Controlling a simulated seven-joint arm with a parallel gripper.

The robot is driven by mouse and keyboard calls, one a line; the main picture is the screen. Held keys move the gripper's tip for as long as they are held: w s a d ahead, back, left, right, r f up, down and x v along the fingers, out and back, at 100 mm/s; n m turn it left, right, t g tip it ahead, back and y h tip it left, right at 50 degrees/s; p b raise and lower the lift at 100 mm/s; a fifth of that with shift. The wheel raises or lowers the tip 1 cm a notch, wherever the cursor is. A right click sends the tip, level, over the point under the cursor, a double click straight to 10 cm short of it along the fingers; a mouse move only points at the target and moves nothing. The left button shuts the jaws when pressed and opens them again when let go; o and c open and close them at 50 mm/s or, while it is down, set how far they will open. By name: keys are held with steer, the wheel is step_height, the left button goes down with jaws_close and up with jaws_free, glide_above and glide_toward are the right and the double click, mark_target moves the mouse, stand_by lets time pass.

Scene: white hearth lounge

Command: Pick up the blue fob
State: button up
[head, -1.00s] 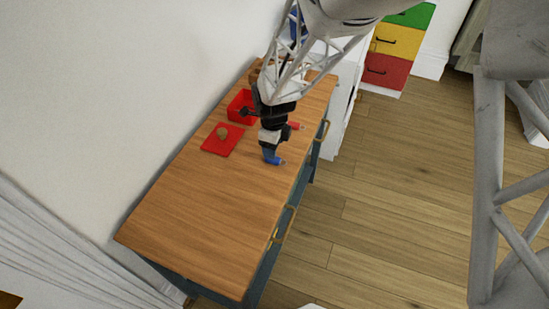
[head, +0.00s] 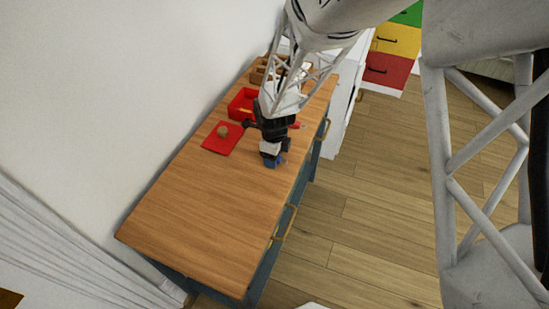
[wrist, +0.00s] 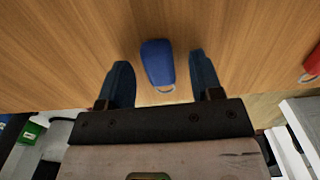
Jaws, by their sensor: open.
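The blue fob (wrist: 157,62) lies on the wooden tabletop in the wrist view, with a metal ring at its near end. My gripper (wrist: 160,78) is open, with one finger on each side of the fob. I cannot tell how far the fingertips are above the table. In the head view my gripper (head: 272,160) is low over the right side of the table, and the fob is hardly to be told from the fingers there.
A red mat (head: 217,146) with a small brownish object (head: 223,131) lies left of my gripper. A red bin (head: 236,110) and a wooden holder (head: 258,76) stand behind. A red fob (wrist: 313,64) is at the right of the wrist view. The table's front (head: 210,230) is clear.

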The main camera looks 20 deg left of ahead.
steer(key=c, duration=1)
steer(key=shift+r, duration=0.15)
steer(key=shift+r, duration=0.45)
steer(key=shift+s+d+r, duration=0.1)
steer(key=shift+r, duration=0.55)
steer(key=shift+s+d+r, duration=0.1)
steer(key=shift+r, duration=0.5)
steer(key=s+d+r, duration=0.1)
steer(key=s+d, duration=0.8)
steer(key=s, duration=0.3)
steer(key=shift+d+r, duration=0.15)
steer(key=shift+d, duration=0.25)
